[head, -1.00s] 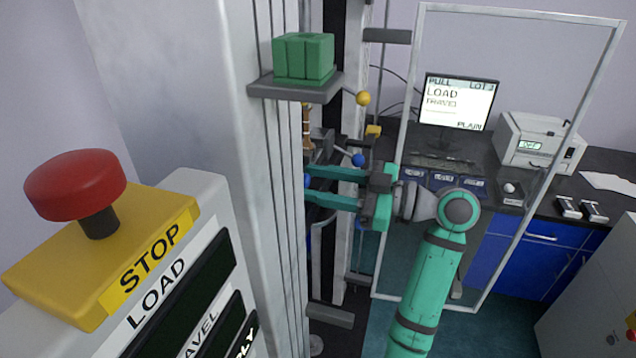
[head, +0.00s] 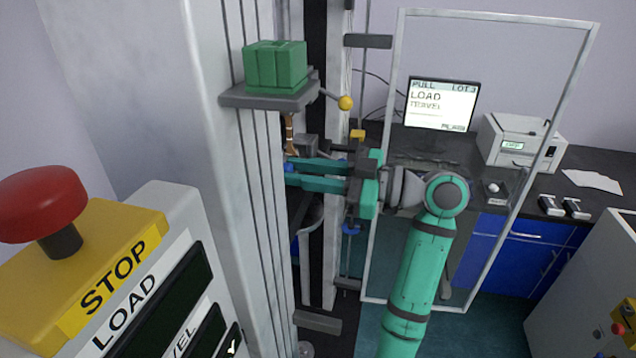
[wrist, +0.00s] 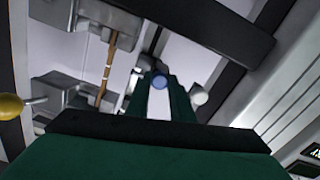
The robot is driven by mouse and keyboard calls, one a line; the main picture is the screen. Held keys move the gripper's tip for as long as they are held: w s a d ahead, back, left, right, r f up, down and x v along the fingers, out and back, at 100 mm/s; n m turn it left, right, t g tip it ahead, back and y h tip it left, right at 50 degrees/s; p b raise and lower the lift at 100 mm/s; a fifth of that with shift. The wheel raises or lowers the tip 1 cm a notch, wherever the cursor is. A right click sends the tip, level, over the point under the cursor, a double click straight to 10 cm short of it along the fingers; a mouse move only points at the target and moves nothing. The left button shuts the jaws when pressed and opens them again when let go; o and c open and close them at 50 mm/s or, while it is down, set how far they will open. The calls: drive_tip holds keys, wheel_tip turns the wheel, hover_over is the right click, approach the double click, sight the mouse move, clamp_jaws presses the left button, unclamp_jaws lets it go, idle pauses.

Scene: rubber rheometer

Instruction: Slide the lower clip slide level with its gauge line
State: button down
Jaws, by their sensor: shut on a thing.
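My gripper (head: 290,173) reaches left into the test frame, its two teal fingers closed on a small blue knob. The knob (wrist: 159,82) shows between the dark fingertips in the wrist view; only a speck shows in the head view. I take it as the lower clip slide's knob, but the slide body is mostly hidden by the fingers. A tan strip specimen (wrist: 107,62) runs between two grey grip blocks, left of the fingertips in the wrist view. The gauge line is too small to make out, so I cannot tell whether the slide is level with it.
A grey shelf (head: 268,97) with a green block (head: 275,66) overhangs my fingers. A yellow ball lever (head: 345,103) juts out nearby. An open door frame (head: 500,15) stands right of my gripper. The red stop button (head: 40,205) is at near left.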

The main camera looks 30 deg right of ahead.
drive_tip(key=shift+r, duration=0.3)
drive_tip(key=c, duration=1.5)
unclamp_jaws()
drive_tip(key=shift+c, duration=0.2)
drive_tip(key=shift+s+d, duration=0.1)
drive_tip(key=v, duration=1)
drive_tip(key=shift+s+d, duration=0.25)
